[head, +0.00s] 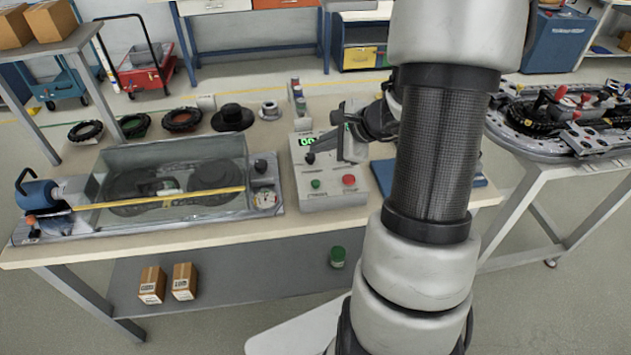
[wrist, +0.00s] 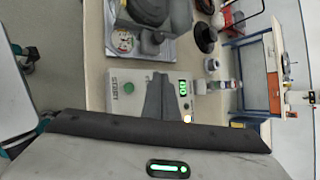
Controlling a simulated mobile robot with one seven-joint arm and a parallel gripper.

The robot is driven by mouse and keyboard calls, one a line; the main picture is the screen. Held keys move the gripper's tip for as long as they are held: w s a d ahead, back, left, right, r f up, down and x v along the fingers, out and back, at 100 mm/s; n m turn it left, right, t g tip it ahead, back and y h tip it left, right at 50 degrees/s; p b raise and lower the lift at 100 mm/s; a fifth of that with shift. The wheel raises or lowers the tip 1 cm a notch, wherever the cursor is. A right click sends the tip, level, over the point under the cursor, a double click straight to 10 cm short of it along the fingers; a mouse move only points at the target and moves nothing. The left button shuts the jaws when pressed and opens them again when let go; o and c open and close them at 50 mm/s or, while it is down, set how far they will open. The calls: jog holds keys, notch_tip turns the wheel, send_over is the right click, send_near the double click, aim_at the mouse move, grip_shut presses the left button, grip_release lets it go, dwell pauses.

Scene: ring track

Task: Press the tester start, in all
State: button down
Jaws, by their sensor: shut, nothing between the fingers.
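The tester's control box (head: 331,196) is a pale grey box on the bench, with a green button (head: 315,184) at its front left and a red button (head: 349,180) to the right. A lit green display (head: 306,141) sits towards its back. My gripper (head: 311,157) is shut and empty, its dark fingertips over the box between display and green button. In the wrist view, the green start button (wrist: 128,88) beside the word START is clear of my fingers (wrist: 160,78). The red button is hidden there. I cannot tell how high the fingertips are above the panel.
A test rig with a clear cover (head: 170,175) and a gauge (head: 265,199) stands left of the box. A ring track (head: 560,125) stands on a separate table at right. The bench's front strip is clear.

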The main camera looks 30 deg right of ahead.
jog(key=b, duration=0.6)
send_over(316, 184)
jog(key=f, duration=0.5)
jog(key=d+f, duration=0.1)
jog(key=f, duration=0.2)
jog(key=shift+s, duration=0.25)
jog(key=shift+f+b, duration=0.35)
jog(key=shift+f, duration=0.1)
dwell(0.7)
jog(key=shift+f+b, duration=0.35)
jog(key=shift+b, duration=0.25)
